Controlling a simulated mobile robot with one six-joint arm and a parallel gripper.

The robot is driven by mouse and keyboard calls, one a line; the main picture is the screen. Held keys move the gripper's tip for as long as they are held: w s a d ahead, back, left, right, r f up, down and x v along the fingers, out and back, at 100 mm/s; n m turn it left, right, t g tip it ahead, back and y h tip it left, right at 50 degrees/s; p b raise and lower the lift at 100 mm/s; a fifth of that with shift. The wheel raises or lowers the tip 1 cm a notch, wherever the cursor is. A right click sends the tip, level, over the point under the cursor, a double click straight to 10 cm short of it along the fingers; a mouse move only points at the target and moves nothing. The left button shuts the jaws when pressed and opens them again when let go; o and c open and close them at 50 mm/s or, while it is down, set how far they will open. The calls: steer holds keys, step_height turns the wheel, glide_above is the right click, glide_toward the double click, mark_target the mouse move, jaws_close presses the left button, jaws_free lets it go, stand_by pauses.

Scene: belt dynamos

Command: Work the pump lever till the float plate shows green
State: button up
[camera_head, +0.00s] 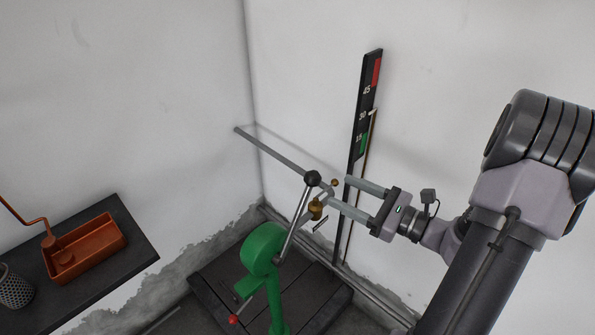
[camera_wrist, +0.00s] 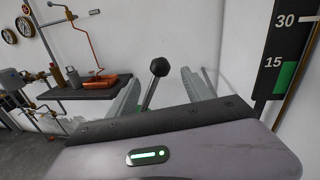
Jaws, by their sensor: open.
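The pump is a green body (camera_head: 262,250) on a post, with a grey lever (camera_head: 294,222) slanting up to a black ball knob (camera_head: 312,178). In the wrist view the knob (camera_wrist: 159,67) and its rod show between my fingers. My gripper (camera_head: 338,192) is open, its fingertips just right of the knob; I cannot tell whether they touch. The tall black float plate (camera_head: 353,150) on the wall is marked 15, 30 and 45, with green (camera_head: 363,144) low and red (camera_head: 376,72) on top. A small white pointer (camera_head: 372,112) appears beside 30, above the green.
A grey pipe (camera_head: 280,157) crosses behind the knob, and a brass fitting (camera_head: 316,209) sits below the fingertips. A dark shelf (camera_head: 130,240) at left holds an orange tray (camera_head: 88,246) and a mesh cup (camera_head: 14,288). Walls close in behind the pump.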

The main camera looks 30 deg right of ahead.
steer(key=b+x, duration=0.1)
steer(key=x, duration=1.1)
steer(key=shift+w+a, duration=0.25)
steer(key=shift+w, duration=0.05)
steer(key=shift+f, duration=0.1)
jaws_close()
